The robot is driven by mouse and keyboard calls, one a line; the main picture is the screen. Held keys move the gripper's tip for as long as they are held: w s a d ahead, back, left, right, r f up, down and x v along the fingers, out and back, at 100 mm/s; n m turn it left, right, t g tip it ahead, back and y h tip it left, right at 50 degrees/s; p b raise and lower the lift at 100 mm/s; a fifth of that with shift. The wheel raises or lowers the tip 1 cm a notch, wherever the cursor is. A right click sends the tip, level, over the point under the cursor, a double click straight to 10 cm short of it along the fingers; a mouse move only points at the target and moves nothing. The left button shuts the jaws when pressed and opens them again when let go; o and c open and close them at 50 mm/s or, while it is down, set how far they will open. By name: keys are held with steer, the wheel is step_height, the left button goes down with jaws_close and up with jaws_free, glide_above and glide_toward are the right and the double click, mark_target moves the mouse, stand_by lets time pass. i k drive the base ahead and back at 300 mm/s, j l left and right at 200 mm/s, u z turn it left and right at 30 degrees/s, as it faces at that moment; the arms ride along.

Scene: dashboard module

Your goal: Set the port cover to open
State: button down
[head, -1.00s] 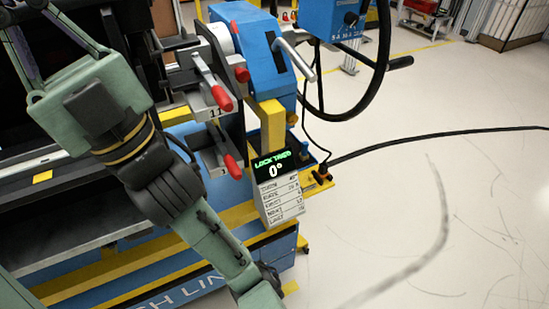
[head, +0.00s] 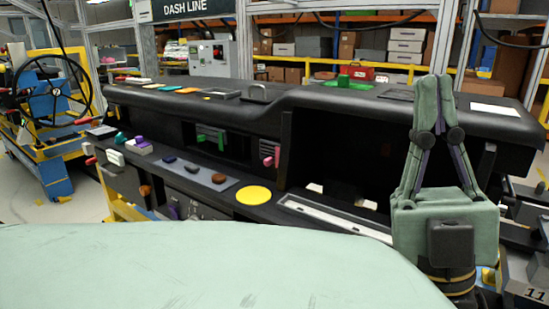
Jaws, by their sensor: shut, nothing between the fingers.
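The black dashboard module (head: 330,101) spans the middle of the head view. I cannot tell which of its small parts is the port cover, or whether it is open. My gripper (head: 437,82) stands at the right with its fingers pointing up. The fingertips are together with nothing between them. It shows in front of the dashboard's right part and hides some of it. A pink handle (head: 269,161) sits beside a slatted vent, and a green part (head: 210,137) sits in a recess to its left.
A lower ledge carries a yellow disc (head: 253,195), several dark knobs and a purple-and-white part (head: 138,146). A green tray (head: 348,83) lies on top. A steering wheel (head: 50,92) on a blue-and-yellow stand is at far left. Shelves with boxes stand behind.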

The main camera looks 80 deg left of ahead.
mark_target(140, 142)
steer(key=u, duration=2.75)
